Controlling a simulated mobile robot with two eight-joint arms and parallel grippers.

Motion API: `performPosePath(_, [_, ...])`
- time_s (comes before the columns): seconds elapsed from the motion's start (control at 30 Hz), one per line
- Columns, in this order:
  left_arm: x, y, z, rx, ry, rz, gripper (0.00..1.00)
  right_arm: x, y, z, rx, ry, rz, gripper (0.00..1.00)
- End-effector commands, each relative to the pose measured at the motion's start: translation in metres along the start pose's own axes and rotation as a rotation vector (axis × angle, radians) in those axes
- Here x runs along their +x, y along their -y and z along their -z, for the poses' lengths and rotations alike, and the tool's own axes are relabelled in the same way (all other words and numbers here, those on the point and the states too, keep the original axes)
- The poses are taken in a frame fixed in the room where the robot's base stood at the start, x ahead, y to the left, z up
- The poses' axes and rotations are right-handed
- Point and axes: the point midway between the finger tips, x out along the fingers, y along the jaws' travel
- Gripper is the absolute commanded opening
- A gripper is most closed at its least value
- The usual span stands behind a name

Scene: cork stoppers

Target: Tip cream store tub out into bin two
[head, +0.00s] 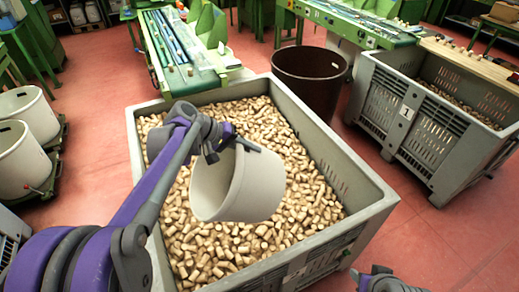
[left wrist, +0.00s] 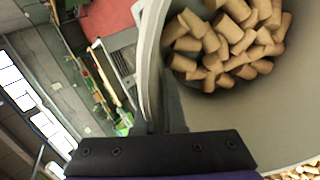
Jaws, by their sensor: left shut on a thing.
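The cream store tub (head: 262,185) is held tilted in the air above the large grey bin (head: 345,172) full of corks. My left gripper (head: 236,146) is shut on the tub's rim. In the left wrist view the gripper (left wrist: 160,150) grips the wall of the tub (left wrist: 285,105), and several corks (left wrist: 225,45) lie inside it. Corks of the bin show past the rim at the lower right. The bin's front marking is too small to read. A part of my right arm (head: 385,282) shows at the bottom right edge; its jaw state is unclear.
Another grey bin (head: 408,135) marked 1, holding corks, stands at the right. A dark brown barrel (head: 312,82) stands behind the middle bin, near a green conveyor (head: 180,50). Cream tubs (head: 22,158) stand at the left. Red floor lies between.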

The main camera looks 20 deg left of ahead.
Motion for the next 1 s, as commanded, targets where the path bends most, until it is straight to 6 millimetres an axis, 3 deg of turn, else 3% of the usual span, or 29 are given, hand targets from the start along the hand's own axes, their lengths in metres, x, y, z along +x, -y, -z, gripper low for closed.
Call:
performPosePath(0.4, [-0.029, 0.029, -0.004, -0.005, -0.032, -0.218, 0.00, 0.017, 0.000, -0.027, 0.000, 0.027, 0.000, 0.50])
performPosePath(1.0, [-0.077, 0.057, -0.007, -0.006, -0.063, -0.452, 0.00, 0.034, 0.000, -0.049, 0.000, 0.047, 0.000, 0.50])
